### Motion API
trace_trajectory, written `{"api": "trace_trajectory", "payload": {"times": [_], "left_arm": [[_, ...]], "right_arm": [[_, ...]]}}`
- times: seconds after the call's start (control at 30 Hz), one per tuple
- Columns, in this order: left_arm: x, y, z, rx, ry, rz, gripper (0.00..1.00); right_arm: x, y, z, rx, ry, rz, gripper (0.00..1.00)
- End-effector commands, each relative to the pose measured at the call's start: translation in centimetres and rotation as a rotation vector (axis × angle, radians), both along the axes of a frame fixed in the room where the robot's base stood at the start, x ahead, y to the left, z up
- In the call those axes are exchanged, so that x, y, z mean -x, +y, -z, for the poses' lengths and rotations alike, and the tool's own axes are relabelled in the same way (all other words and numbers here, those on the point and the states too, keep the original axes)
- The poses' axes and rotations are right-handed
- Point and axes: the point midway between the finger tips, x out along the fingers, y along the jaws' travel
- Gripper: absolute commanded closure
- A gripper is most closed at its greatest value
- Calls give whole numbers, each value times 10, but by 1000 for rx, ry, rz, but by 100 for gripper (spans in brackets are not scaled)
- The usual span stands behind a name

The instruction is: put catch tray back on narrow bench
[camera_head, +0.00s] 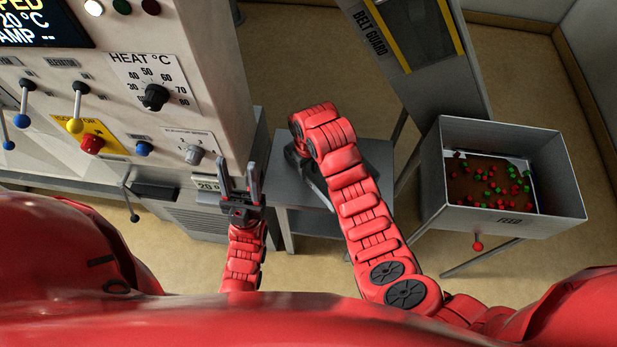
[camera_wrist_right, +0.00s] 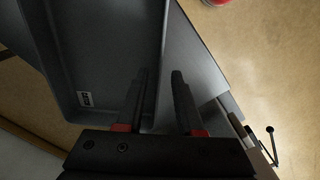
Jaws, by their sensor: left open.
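The catch tray (camera_wrist_right: 105,50) is a dark grey shallow tray with a small white label, filling the upper left of the right wrist view. My right gripper (camera_wrist_right: 160,80) is at its side wall, with one finger inside and one outside. A gap shows between the fingers. The narrow bench (camera_head: 302,190) is a grey table beside the machine; its top also shows in the wrist view (camera_wrist_right: 205,65) beside and under the tray. In the head view my right arm hides most of the tray and the right fingertips. My left gripper (camera_head: 239,182) is open and empty, left of the bench.
The machine's control panel (camera_head: 140,95) with knobs and levers stands at the left. A feed bin (camera_head: 512,222) with red and green pieces stands at the right. The belt guard (camera_head: 415,60) slopes down behind the bench. Tan floor is open at the bottom right.

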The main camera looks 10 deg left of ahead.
Motion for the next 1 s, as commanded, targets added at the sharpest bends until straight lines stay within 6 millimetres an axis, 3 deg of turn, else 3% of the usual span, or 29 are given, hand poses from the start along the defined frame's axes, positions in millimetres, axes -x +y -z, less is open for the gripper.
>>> {"api": "trace_trajectory", "payload": {"times": [0.1,0.23,0.43,0.73,0.87,1.0], "left_arm": [[0,0,-29,0,0,0,50],[0,0,-45,0,0,0,50],[0,0,-53,0,0,0,50],[0,0,-52,0,0,0,50],[0,0,-52,0,0,0,50],[0,0,-52,0,0,0,50]], "right_arm": [[0,-1,-38,4,0,-1,64],[1,0,-61,3,0,-1,64],[1,0,-75,2,1,0,64],[-5,0,-72,-16,-23,9,64],[-39,0,-57,-107,-160,55,64],[-100,-5,-51,-284,-447,134,64]]}}
